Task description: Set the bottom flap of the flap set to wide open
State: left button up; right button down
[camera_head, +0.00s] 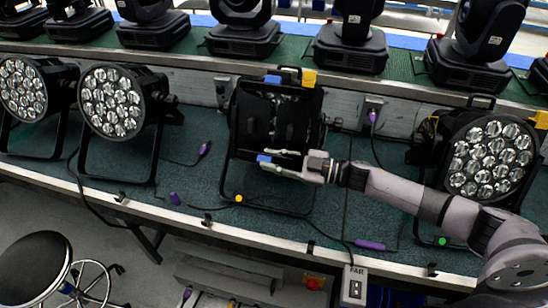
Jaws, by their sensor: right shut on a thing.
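The flap set (250,105) is a black square frame with dark flaps on the par can in the middle of the bench. Coloured tabs, blue and yellow, show along its top edge. The bottom flap (263,158) shows a blue tab at its lower edge. My right gripper (268,160) comes in from the right, its two light fingers above and below this tab, shut on the bottom flap. The fingers and wrist hide part of the flap's edge, and its exact angle is hard to tell. My left gripper is not in view.
Par cans with clear lenses stand at left (118,105) and right (490,155). Moving-head lights (243,30) line the shelf behind. Purple-ended cables lie on the green bench top (200,185). A black stool (35,265) stands at the lower left.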

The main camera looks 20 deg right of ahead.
notch_tip(320, 180, down, 6)
jog(key=s+a+n+b, duration=0.1)
jog(key=n+b, duration=0.8)
jog(key=n, duration=0.3)
jog(key=shift+s, duration=0.4)
jog(key=shift+a, duration=0.1)
jog(key=c, duration=1.5)
grip_release()
jog(key=shift+r, duration=0.1)
jog(key=shift+o, duration=0.2)
jog(key=v, duration=1.2)
